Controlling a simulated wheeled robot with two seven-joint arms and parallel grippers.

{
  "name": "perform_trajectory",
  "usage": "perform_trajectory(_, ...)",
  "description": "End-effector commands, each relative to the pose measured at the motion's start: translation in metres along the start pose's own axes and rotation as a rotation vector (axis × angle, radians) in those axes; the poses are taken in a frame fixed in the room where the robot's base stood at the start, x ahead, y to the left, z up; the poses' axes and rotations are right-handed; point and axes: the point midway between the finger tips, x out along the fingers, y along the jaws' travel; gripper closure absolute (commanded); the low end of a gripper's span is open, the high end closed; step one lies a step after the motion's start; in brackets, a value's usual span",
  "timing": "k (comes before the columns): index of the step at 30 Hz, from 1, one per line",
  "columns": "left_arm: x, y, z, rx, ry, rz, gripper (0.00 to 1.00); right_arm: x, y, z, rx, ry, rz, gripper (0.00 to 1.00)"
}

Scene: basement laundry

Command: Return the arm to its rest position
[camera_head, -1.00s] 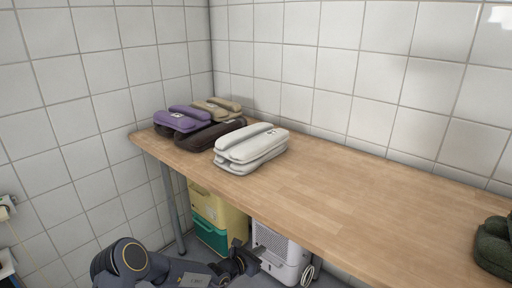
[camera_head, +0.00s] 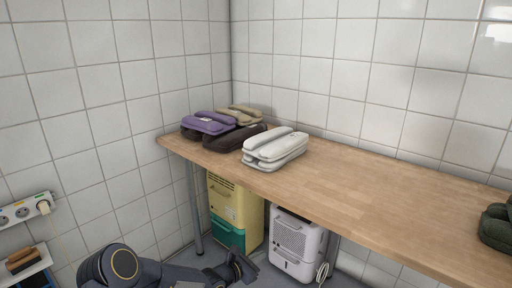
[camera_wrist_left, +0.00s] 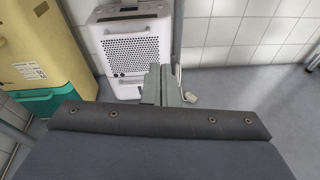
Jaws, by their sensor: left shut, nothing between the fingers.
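My left arm (camera_head: 150,270) comes in at the bottom of the head view, bent low in front of the wooden table. My left gripper (camera_head: 246,268) is below the table's height, near the floor area, shut and empty. In the left wrist view its shut fingers (camera_wrist_left: 162,86) point toward a white dehumidifier-like unit (camera_wrist_left: 128,45), with nothing between them. My right gripper is not in view.
Beneath stand a yellow-and-teal box (camera_head: 235,205) and the white unit (camera_head: 297,245). A power strip (camera_head: 22,212) is on the left wall.

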Motion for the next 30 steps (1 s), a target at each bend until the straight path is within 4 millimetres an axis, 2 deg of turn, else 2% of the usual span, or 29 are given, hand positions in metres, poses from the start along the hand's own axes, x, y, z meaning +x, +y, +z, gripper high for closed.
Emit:
perform_trajectory(8, -0.034, 0.006, 0.063, 0.225, -0.060, -0.064, 1.00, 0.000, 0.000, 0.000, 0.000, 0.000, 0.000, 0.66)
perform_trajectory(14, -0.082, 0.000, 0.122, 0.489, -0.109, -0.142, 1.00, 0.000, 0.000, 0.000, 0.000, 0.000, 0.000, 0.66)
perform_trajectory(17, -0.122, -0.010, 0.156, 0.680, -0.128, -0.201, 1.00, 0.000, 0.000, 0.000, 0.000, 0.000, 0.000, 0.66)
perform_trajectory(18, -0.142, -0.016, 0.169, 0.767, -0.131, -0.229, 1.00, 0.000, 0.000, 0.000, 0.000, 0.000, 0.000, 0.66)
perform_trajectory(21, -0.192, -0.035, 0.190, 0.982, -0.125, -0.301, 1.00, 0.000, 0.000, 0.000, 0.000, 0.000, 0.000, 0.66)
perform_trajectory(26, -0.274, -0.067, 0.201, 1.302, -0.072, -0.418, 1.00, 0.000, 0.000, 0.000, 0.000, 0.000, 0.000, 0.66)
perform_trajectory(30, -0.344, -0.093, 0.188, 1.555, 0.020, -0.520, 1.00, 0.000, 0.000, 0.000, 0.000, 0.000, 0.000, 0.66)
